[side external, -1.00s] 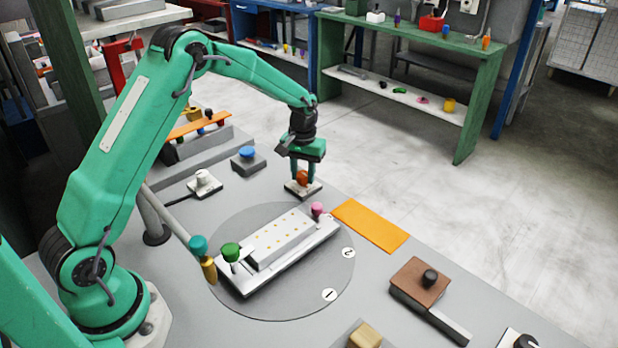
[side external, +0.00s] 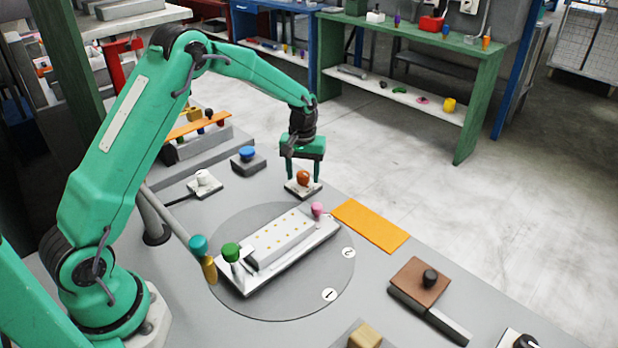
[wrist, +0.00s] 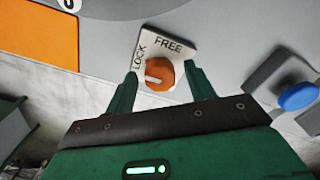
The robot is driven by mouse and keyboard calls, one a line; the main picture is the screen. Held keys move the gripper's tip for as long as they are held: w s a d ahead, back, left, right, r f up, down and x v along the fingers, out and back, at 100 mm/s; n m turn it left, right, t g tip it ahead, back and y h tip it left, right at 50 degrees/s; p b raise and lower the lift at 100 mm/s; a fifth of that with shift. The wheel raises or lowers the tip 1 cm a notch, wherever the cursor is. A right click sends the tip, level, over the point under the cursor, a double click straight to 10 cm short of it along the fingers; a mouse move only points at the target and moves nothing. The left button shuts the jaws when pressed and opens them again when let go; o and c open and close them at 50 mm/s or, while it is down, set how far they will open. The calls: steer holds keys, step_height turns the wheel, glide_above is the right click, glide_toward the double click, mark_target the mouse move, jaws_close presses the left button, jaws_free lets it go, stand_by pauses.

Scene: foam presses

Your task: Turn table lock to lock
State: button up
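The table lock is an orange knob (side external: 303,177) on a white plate (side external: 292,189) beyond the turntable; it also shows in the wrist view (wrist: 164,70). The plate reads LOCK on the left and FREE at the top in the wrist view. The knob's white mark points left, towards the LOCK side. My gripper (wrist: 161,71) is open, with one finger on each side of the knob and gaps to it; it also shows in the side view (side external: 303,180). The grey round turntable (side external: 300,300) carries labels 1 and 2.
A white press fixture (side external: 285,240) with green and pink knobs lies on the turntable. An orange mat (side external: 370,225), a blue button (side external: 247,153) and a white knob (side external: 203,177) are near the lock.

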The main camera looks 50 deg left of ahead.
mark_target(303, 173)
steer(key=shift+r, duration=0.1)
step_height(303, 173, up, 7)
steer(key=shift+r, duration=0.3)
stand_by(0.5)
steer(key=shift+s+d+r, duration=0.1)
steer(key=shift+s+r, duration=0.1)
steer(key=shift+r, duration=0.25)
steer(key=s+d+r+m+t, duration=0.2)
steer(key=s+d+r+m, duration=0.1)
steer(key=s+r, duration=0.55)
steer(key=s+d+r+m+t, duration=0.25)
steer(key=s+r, duration=0.35)
steer(key=s, duration=0.6)
steer(key=s+d+f+m+t, duration=0.1)
steer(key=s, duration=0.8)
steer(key=shift+s+d+f, duration=0.25)
steer(key=shift+s+d, duration=0.1)
steer(key=shift+d, duration=0.05)
